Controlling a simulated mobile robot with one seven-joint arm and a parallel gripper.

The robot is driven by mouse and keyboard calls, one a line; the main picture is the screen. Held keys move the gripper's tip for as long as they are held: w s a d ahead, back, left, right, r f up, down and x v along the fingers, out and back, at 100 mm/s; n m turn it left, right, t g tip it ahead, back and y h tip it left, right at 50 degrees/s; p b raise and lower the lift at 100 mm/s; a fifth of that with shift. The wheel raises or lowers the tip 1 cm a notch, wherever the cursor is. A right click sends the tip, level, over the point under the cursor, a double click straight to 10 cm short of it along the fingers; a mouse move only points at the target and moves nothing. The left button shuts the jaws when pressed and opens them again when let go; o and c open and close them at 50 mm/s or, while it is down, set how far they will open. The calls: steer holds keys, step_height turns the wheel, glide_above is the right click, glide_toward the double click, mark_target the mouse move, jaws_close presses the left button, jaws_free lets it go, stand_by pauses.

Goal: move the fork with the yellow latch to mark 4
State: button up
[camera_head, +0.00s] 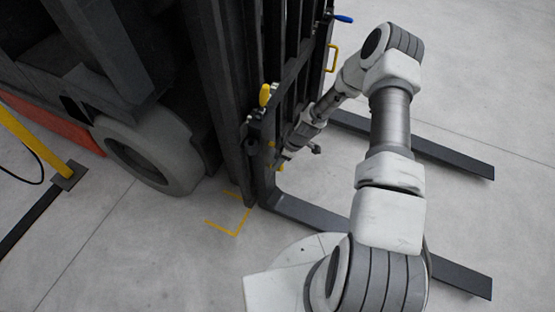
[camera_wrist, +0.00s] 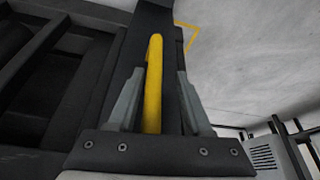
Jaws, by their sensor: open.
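The fork with the yellow latch (camera_head: 310,215) is the nearer of two dark forks on the lift truck's carriage. Its yellow latch (camera_head: 265,95) stands up at the top of the carriage. My gripper (camera_head: 281,160) is low at the carriage face, beside this fork's upright shank. In the wrist view, a yellow handle (camera_wrist: 154,95) lies between the two fingers of my gripper (camera_wrist: 160,74), which stand apart with gaps on both sides. In the head view my arm hides part of the carriage and of the fork. Mark 4 cannot be made out.
The farther fork (camera_head: 440,155) has a blue latch (camera_head: 343,18) and a yellow handle (camera_head: 333,58). The dark mast (camera_head: 222,90) and a grey wheel (camera_head: 150,155) stand to the left. Yellow floor tape (camera_head: 236,232) lies below. A yellow post (camera_head: 35,145) is at far left.

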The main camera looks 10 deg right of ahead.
steer(key=shift+d, duration=0.1)
steer(key=p+v, duration=0.5)
steer(key=v, duration=1.2)
steer(key=shift+r, duration=0.2)
